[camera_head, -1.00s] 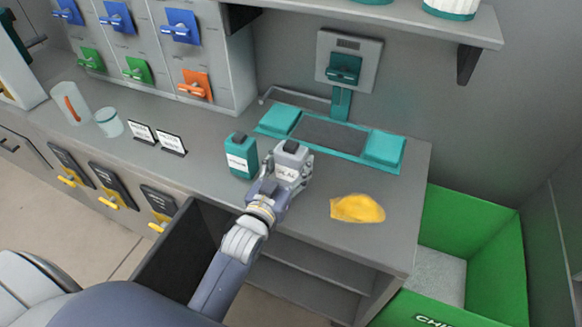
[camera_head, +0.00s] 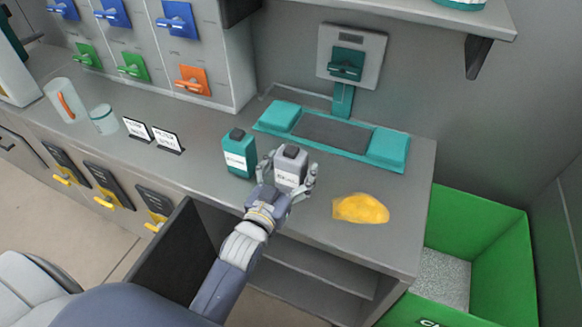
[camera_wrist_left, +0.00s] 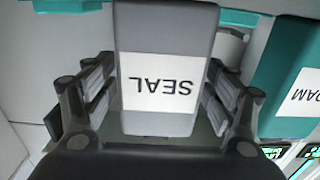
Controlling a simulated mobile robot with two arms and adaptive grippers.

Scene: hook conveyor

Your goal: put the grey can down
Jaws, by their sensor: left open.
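The grey can (camera_head: 291,163) has a dark cap and a white label. It looks upright on the counter, just right of the teal can (camera_head: 238,158). My left gripper (camera_head: 290,175) is open, with one finger on each side of the grey can. In the left wrist view the grey can (camera_wrist_left: 165,40) fills the middle with its SEAL label, between the spread fingers (camera_wrist_left: 160,100). Its base is hidden there by the gripper. The teal can (camera_wrist_left: 290,75) stands at the right of that view. My right gripper is not in view.
A yellow cloth-like item (camera_head: 361,208) lies on the counter (camera_head: 330,245) to the right. A teal-edged station (camera_head: 388,150) is behind. Two label cards (camera_head: 167,139) and clear containers (camera_head: 104,120) are at left. A green bin (camera_head: 495,245) stands beyond the counter's right edge.

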